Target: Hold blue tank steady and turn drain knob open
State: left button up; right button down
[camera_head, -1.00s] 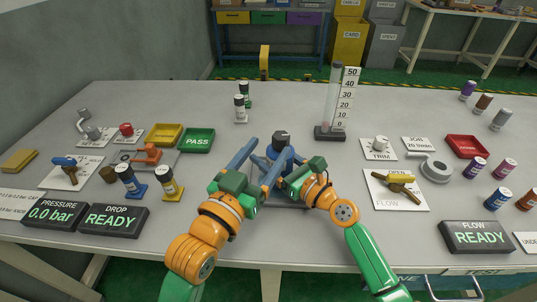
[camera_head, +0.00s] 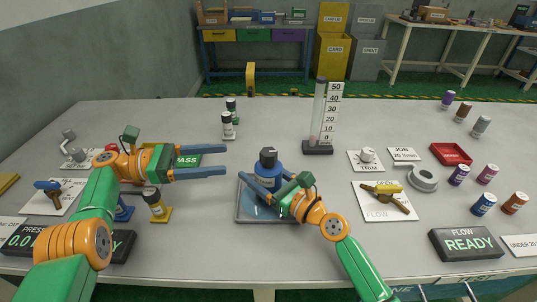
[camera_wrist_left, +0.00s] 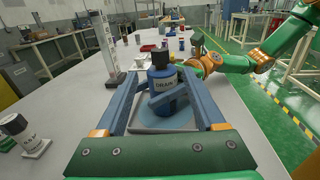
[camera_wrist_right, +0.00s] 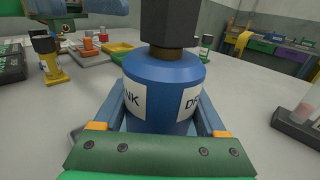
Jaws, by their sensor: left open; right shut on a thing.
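The blue tank (camera_head: 268,182) with its black drain knob (camera_head: 268,157) on top stands upright on a grey tray (camera_head: 243,217). My right gripper (camera_head: 262,188) is shut on the tank's body. In the right wrist view the tank (camera_wrist_right: 165,75) fills the jaws, with the black knob (camera_wrist_right: 168,22) above them. My left gripper (camera_head: 224,159) is open and empty, to the left of the tank and apart from it, its fingers pointing right. In the left wrist view the tank (camera_wrist_left: 160,82) shows ahead, with a right gripper finger across its label. I cannot tell the knob's angle.
A graduated column (camera_head: 318,120) stands behind the tank. A yellow-based bottle (camera_head: 155,204) is below my left gripper, and the green PASS tray (camera_head: 187,160) is partly hidden behind it. The FLOW valve (camera_head: 384,200) lies to the right. The table in front of the tank is clear.

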aim_at(269, 156)
pick_arm(q)
jog(key=d, duration=0.4)
jog(key=w+d, duration=0.1)
jog(key=d, duration=0.6)
jog(key=shift+w+d+f, duration=0.1)
jog(key=shift+w+d, duration=0.05)
jog(key=shift+d, duration=0.15)
grip_shut()
